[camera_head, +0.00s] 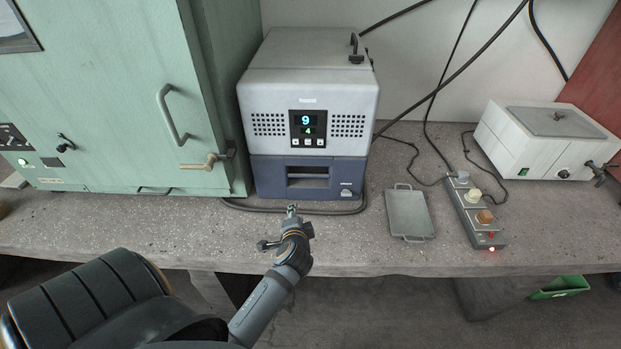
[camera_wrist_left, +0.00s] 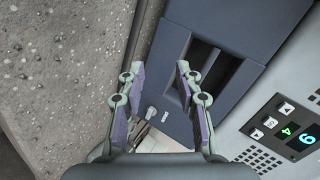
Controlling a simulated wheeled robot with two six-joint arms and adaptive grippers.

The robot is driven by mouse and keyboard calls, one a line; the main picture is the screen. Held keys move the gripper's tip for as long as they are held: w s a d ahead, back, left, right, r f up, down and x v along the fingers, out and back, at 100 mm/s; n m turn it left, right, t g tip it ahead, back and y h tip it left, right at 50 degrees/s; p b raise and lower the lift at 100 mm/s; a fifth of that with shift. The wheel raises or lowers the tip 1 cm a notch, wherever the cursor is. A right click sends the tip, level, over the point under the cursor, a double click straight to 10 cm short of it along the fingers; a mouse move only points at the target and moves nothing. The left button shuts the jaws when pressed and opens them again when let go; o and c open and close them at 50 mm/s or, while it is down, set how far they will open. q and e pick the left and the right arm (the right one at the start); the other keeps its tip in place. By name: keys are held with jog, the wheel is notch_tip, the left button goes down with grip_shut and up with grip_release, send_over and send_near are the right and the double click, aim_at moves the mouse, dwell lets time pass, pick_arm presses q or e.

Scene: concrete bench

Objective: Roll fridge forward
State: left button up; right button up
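Nothing in view is plainly marked as a fridge. A large pale green cabinet (camera_head: 110,110) stands at the left, with a curved handle (camera_head: 172,115) and a brass-coloured lever (camera_head: 205,161). Beside it on the bench is a grey and blue machine (camera_head: 305,85) with a lit display and a dark front slot. My left gripper (camera_head: 292,209) is in front of the machine's lower blue part. In the left wrist view, its fingers (camera_wrist_left: 160,72) are spread and empty before the blue front (camera_wrist_left: 226,80), near the slot. I cannot see contact. My right gripper is out of view.
To the right are a small metal tray (camera_head: 409,212), a control strip with knobs (camera_head: 474,210) and a white lidded bath (camera_head: 545,140). Cables cross the back wall and bench.

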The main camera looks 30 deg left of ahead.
aim_at(309, 176)
pick_arm(q)
jog(key=w+d+r+m+t+y, duration=0.1)
jog(key=w+r+m+t, duration=0.2)
jog(key=w+r+m, duration=0.2)
jog(key=x, duration=1)
jog(key=shift+a+r, duration=0.15)
jog(key=shift+n, duration=0.3)
grip_shut()
